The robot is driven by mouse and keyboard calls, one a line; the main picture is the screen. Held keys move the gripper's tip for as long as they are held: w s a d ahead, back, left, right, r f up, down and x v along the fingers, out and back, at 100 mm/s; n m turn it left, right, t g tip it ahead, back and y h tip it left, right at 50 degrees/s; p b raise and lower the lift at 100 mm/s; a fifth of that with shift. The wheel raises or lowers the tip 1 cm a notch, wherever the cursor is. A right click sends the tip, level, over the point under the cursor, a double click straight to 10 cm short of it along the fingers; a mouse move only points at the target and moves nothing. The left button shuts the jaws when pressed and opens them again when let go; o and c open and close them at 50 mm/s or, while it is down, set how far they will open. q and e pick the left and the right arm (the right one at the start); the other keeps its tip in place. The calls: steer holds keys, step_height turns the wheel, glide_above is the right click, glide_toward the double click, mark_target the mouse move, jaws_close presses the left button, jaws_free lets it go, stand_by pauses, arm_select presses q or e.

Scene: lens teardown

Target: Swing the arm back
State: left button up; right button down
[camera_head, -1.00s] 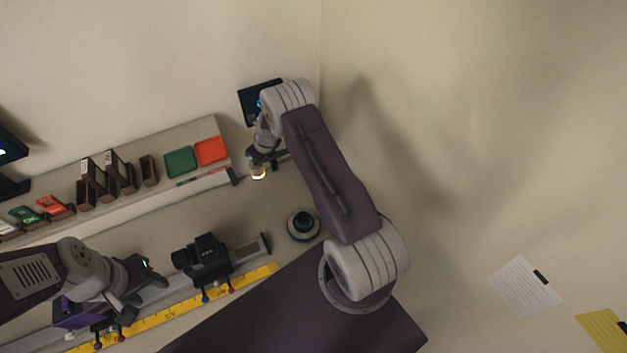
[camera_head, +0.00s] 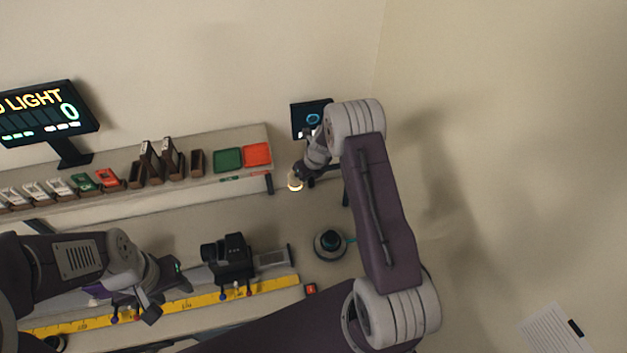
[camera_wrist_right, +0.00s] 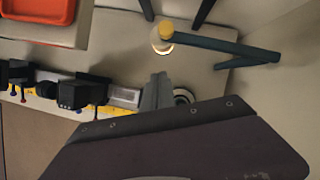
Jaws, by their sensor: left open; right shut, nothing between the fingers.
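A dark jointed swing arm (camera_wrist_right: 225,47) shows in the right wrist view, with a bend at its right. A yellow-capped round head with a glowing ring (camera_wrist_right: 162,36) sits by its left end. In the head view the glowing head (camera_head: 295,182) is just below my right wrist, and part of the dark bar shows to its right. My right gripper (camera_wrist_right: 158,92) is shut and empty, apart from the glowing head in the wrist picture; its fingertips are hard to make out in the head view. My left gripper (camera_head: 168,290) is open beside the rail at the lower left.
A black camera-like block (camera_head: 229,258) stands on the rail behind a yellow ruler (camera_head: 200,300). A round knob (camera_head: 330,243) is right of it. A shelf holds a green tray (camera_head: 228,159), a red tray (camera_head: 257,153) and several slots. A monitor (camera_head: 45,115) stands at the left.

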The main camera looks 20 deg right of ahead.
steer(key=shift+a+v, duration=0.25)
steer(key=shift+v, duration=2.6)
steer(key=s+a+f+n+b, duration=0.55)
steer(key=f+b, duration=0.35)
steer(key=b, duration=1)
arm_select(q)
step_height(320, 180, down, 24)
steer(key=w+b, duration=0.1)
steer(key=b, duration=0.3)
steer(key=shift+w+d+r, duration=0.15)
steer(key=shift+w+d, duration=0.05)
steer(key=shift+d, duration=0.15)
arm_select(e)
steer(key=s+f+n+g, duration=0.1)
steer(key=s+f+n, duration=0.3)
steer(key=s+n, duration=0.5)
steer(key=s+f+n+g, duration=0.2)
steer(key=s+n, duration=0.8)
steer(key=n, duration=0.8)
steer(key=shift+a+f+h, duration=0.3)
steer(key=shift+f+h, duration=0.1)
steer(key=shift+f, duration=0.5)
